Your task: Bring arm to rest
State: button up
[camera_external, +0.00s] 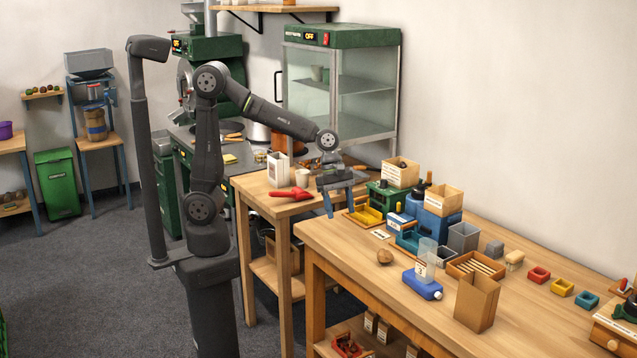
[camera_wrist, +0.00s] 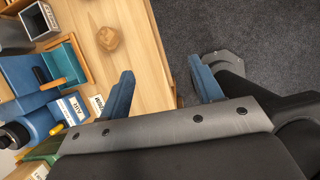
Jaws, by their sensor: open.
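My gripper (camera_external: 340,198) is open and empty in the external view, with its blue fingers pointing down. It hangs above the gap and near edges between the smaller table (camera_external: 262,184) and the long workbench (camera_external: 345,262). In the wrist view my gripper (camera_wrist: 163,92) shows two blue fingers spread wide, with the bench edge and grey floor between and beyond them. My arm is raised and bent, reaching to the right from its column.
A red scoop-like thing (camera_external: 291,191) lies on the smaller table. Green and blue machines (camera_external: 430,218) stand behind. Bare wood lies at the bench's left front.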

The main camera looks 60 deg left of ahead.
jog(key=w+a+f, duration=0.2)
jog(key=w+f, duration=0.1)
jog(key=w, duration=0.2)
